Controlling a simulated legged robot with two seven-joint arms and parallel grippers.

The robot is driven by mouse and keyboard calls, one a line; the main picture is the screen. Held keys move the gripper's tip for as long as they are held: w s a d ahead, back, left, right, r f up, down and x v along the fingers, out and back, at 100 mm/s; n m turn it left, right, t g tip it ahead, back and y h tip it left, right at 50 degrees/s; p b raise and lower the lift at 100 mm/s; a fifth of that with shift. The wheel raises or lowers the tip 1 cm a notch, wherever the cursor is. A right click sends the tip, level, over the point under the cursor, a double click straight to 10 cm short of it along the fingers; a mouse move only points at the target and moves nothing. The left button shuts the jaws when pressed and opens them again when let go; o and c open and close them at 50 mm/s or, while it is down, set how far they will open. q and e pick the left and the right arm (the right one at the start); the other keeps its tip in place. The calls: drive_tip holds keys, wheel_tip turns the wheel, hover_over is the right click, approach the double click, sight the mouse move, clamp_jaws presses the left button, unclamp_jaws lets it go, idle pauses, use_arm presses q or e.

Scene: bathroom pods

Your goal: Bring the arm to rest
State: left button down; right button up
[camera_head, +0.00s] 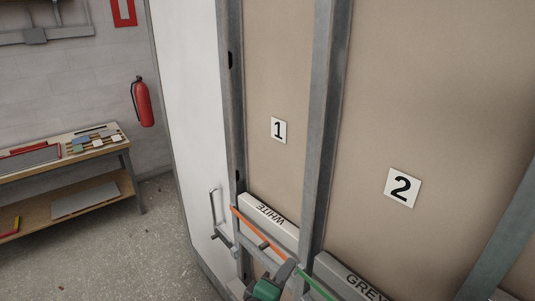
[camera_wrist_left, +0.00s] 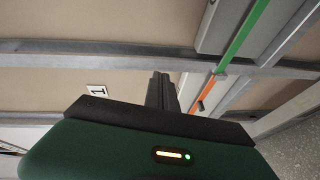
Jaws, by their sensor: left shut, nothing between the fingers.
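My left gripper (camera_head: 285,268) shows at the bottom middle of the head view, green with dark grey fingers. It is in front of the metal frame, close to the orange and green strips. In the left wrist view its fingers (camera_wrist_left: 162,88) are together and hold nothing. The rest of the left arm is mostly out of the picture. My right gripper is not in view.
Metal posts (camera_head: 323,120) frame tan panels marked 1 (camera_head: 278,130) and 2 (camera_head: 402,187). Boxes marked WHITE (camera_head: 268,217) and GREY (camera_head: 345,280) stand low. A white door (camera_head: 190,110), a fire extinguisher (camera_head: 142,102) and a workbench (camera_head: 60,157) are left.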

use_arm(q)
drive_tip(key=s+a+f+m+g+y+b, duration=0.2)
drive_tip(key=a+f+m+g+y, duration=0.1)
drive_tip(key=a+f, duration=0.5)
drive_tip(key=s+a+f+m+g+y+b, duration=0.1)
drive_tip(key=s+a+f+m+g+y, duration=0.15)
drive_tip(key=a+f, duration=0.5)
drive_tip(key=s+a+f+m+g+y+b, duration=0.1)
drive_tip(key=s+a+f+m+g, duration=0.1)
drive_tip(key=s+a, duration=0.4)
drive_tip(key=s+a+f+m+g+y+b, duration=0.1)
drive_tip(key=s+a+f+m+g+y, duration=0.1)
drive_tip(key=s+a+f+g, duration=0.2)
drive_tip(key=s+a, duration=0.1)
drive_tip(key=s, duration=0.2)
drive_tip(key=shift+s+a, duration=0.15)
drive_tip(key=shift+a, duration=0.25)
drive_tip(key=shift+a+f+y, duration=0.1)
drive_tip(key=shift+a+y, duration=0.1)
drive_tip(key=shift+y, duration=0.05)
